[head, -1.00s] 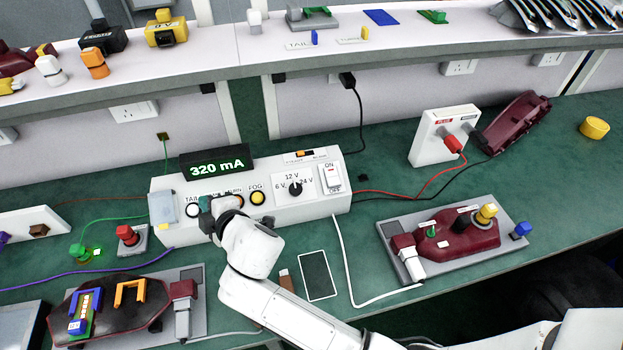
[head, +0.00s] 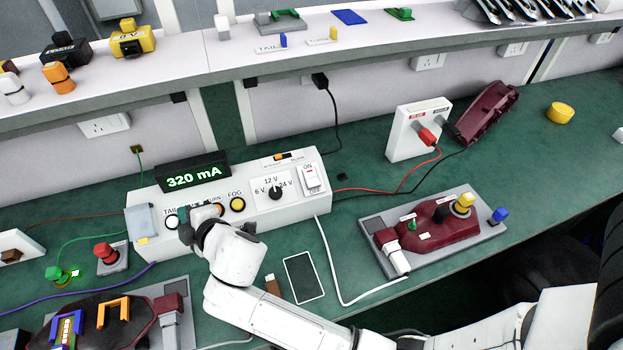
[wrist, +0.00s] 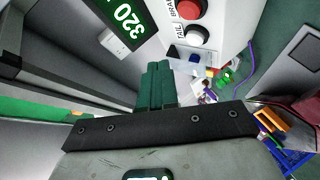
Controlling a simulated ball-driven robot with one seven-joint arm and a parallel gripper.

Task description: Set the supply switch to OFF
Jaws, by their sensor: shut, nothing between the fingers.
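The supply switch (head: 312,178) is a white rocker marked ON above and OFF below, at the right end of the white supply box (head: 290,205). Which way it is tipped is too small to tell. The display (head: 193,177) on the box reads 320 mA. My gripper (head: 197,214) is in front of the left half of the box, by the lamp buttons, well left of the switch. It partly hides the buttons between TAIL and FOG. In the wrist view its green fingers (wrist: 158,85) are together and empty; the switch is not seen there.
The voltage knob (head: 275,192) and the yellow FOG button (head: 237,204) lie between my gripper and the switch. A dark-screened tablet (head: 304,277) and a white cable lie in front of the box. A maroon lamp on a grey board (head: 435,225) stands to the right.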

